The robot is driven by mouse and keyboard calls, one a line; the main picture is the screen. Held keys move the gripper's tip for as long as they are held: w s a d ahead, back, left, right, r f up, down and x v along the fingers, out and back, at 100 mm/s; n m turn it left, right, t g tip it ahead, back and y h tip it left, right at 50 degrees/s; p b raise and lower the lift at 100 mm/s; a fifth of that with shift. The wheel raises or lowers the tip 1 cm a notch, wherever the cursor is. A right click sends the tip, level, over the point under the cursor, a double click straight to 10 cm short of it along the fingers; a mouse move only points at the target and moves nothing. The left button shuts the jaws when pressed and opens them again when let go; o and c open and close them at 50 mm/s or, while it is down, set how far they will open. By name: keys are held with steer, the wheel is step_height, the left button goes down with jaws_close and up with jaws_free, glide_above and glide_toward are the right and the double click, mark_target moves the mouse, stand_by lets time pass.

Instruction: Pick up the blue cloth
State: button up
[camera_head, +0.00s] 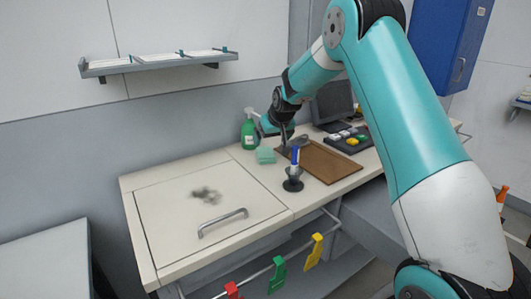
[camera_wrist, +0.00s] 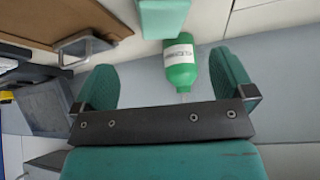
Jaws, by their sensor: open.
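No plainly blue cloth shows. A pale teal-green block-like piece (camera_head: 265,155), which could be a folded cloth or a sponge, lies on the bench left of the brown tray. It also shows in the wrist view (camera_wrist: 164,16) at the top edge, partly cut off. My gripper (camera_head: 284,148) is above the bench close to this piece, over the tray's left end. In the wrist view my gripper (camera_wrist: 162,62) has its two teal fingers wide apart with nothing held. The piece lies beyond the fingertips, apart from them.
A green spray bottle (camera_head: 249,130) stands behind the piece; it shows between my fingers in the wrist view (camera_wrist: 180,70). The brown tray (camera_head: 325,165) is to the right. A blue-handled item in a black holder (camera_head: 293,172) stands in front. A grey smudge (camera_head: 206,193) marks the left panel.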

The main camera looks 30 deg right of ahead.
mark_target(266, 151)
steer(key=p+x, duration=0.2)
steer(key=x, duration=0.6)
steer(key=shift+s+a+f+p, duration=0.15)
steer(key=shift+a+f+p, duration=0.05)
steer(key=shift+p, duration=0.2)
steer(key=c, duration=1.2)
steer(key=shift+a+r, duration=0.1)
steer(key=shift+a+r, duration=0.2)
steer(key=s+a+r+b, duration=0.1)
steer(key=a+r, duration=0.1)
steer(key=a, duration=0.2)
steer(key=s+a+r+b, duration=0.1)
steer(key=a+r+b, duration=0.1)
steer(key=a+r, duration=0.1)
steer(key=s+a+r+b, duration=0.1)
steer(key=s+a+r, duration=0.1)
steer(key=a, duration=0.3)
steer(key=shift+s+a+r+b, duration=0.15)
steer(key=shift+a+r+b, duration=0.1)
steer(key=shift+a+b, duration=0.1)
steer(key=shift+o, duration=0.6)
